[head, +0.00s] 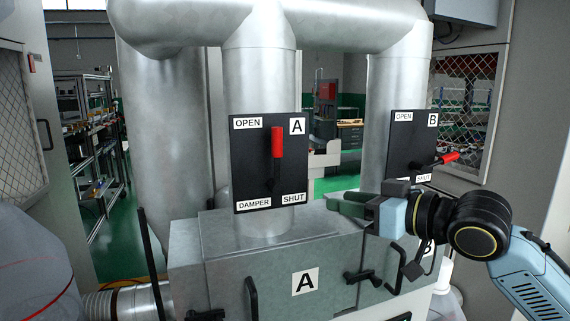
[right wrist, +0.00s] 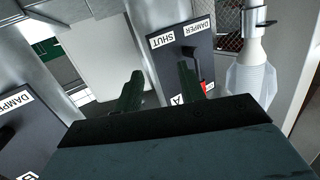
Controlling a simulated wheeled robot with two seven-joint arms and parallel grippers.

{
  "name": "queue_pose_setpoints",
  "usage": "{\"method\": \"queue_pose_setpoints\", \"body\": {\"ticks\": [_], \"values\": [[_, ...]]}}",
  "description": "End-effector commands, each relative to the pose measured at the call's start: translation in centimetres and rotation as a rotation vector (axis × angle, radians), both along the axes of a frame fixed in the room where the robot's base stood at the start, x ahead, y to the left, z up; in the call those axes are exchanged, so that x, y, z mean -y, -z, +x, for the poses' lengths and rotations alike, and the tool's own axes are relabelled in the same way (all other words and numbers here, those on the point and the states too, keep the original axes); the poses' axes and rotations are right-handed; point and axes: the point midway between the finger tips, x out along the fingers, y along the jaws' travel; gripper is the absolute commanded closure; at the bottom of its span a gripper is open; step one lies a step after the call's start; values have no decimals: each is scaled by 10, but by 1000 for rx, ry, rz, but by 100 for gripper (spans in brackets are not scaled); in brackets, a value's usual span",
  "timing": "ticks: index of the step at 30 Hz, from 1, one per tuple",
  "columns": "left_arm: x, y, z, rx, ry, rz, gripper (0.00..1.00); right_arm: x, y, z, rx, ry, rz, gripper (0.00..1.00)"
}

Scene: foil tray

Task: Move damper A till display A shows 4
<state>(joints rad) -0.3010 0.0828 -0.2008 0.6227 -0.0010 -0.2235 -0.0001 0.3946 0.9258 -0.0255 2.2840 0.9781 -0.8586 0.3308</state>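Damper A is a black plate (head: 250,165) on the middle duct, marked OPEN at top left and SHUT at bottom right. Its red-gripped lever (head: 277,143) stands upright. In the right wrist view the same plate (right wrist: 168,60) appears upside down, with the red grip (right wrist: 204,87) partly behind a finger. My right gripper (head: 340,203) is to the right of and below the plate, apart from the lever. In the wrist view its green fingers (right wrist: 161,72) are spread, with nothing between them. My left gripper is not in view. No reading of display A can be seen.
The damper B plate (head: 408,145) is on the right, its red lever (head: 448,159) pointing right. A grey metal box (head: 245,265) labelled A, with black handles, stands below. A clear plastic bag (head: 30,265) is at the left edge. Shelving (head: 90,130) stands behind.

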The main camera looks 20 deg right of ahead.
Motion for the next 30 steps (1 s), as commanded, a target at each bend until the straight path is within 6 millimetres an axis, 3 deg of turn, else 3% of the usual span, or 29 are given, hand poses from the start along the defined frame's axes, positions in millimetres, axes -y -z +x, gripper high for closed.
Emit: {"method": "queue_pose_setpoints", "body": {"ticks": [1, 3, 7, 14, 30], "values": [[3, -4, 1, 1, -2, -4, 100, -4, -37, -12, 51, -31, -3, 60], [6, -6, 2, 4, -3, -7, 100, -11, -69, -27, 93, -72, 6, 60], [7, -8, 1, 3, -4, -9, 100, -19, -99, -46, 133, -115, 15, 60], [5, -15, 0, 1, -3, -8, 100, -30, -108, -39, 139, -131, 25, 60], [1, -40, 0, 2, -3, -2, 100, -88, -107, 40, 138, -131, 22, 60]]}}
